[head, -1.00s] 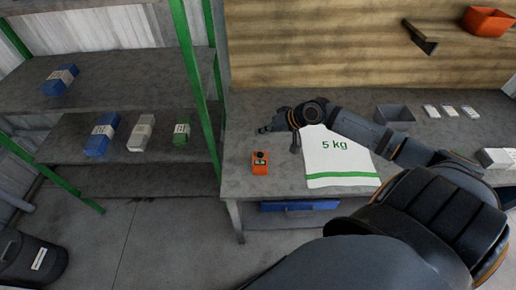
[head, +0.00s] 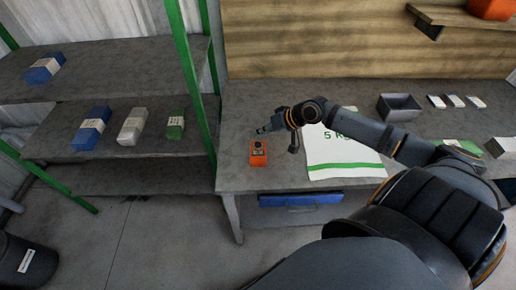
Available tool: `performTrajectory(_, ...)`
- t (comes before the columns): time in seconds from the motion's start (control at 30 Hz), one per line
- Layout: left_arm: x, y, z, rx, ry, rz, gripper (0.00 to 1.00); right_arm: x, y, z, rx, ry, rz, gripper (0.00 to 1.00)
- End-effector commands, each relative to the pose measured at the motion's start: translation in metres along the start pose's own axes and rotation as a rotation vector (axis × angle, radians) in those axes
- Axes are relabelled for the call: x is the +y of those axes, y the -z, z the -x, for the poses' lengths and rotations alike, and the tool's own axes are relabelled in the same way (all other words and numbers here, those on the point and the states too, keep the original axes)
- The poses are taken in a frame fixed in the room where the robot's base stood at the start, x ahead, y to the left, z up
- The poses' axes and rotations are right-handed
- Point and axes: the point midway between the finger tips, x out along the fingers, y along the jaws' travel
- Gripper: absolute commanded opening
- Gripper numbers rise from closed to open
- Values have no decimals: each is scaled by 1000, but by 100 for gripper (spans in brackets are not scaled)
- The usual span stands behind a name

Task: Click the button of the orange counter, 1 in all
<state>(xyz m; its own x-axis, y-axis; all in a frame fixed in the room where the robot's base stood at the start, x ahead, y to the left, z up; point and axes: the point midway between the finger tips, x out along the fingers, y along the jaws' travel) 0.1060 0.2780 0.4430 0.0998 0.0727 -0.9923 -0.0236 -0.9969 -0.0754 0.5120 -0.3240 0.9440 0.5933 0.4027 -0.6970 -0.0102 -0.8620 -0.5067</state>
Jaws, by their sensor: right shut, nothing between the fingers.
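The orange counter (head: 258,156) stands on the grey workbench near its left front edge. It has a dark button (head: 258,144) on top and a small display on its front. My right gripper (head: 263,130) is shut and empty. In the picture it is just above and slightly right of the counter's button, pointing left. There looks to be a gap between the fingertips and the button; the exact height cannot be told. My left gripper is not in view.
A white sack marked 5 kg (head: 340,158) lies on the workbench (head: 235,130) right of the counter, partly under my right arm. A grey bin (head: 399,107) and several labelled pieces are further right. A shelf (head: 75,172) with blue, white and green packs stands left.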

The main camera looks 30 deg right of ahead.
Motion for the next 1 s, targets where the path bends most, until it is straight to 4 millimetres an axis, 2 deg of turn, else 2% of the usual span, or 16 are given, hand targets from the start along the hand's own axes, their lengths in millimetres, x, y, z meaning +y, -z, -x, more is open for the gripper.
performTrajectory(0.03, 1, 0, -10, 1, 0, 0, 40, 6, -6, -9, 0, 1, -3, 0)
performTrajectory(0.2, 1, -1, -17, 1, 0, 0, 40, 12, -12, -17, 0, 1, -1, 0)
performTrajectory(1.0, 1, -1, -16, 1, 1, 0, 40, 12, -12, -16, 0, 0, 0, 0)
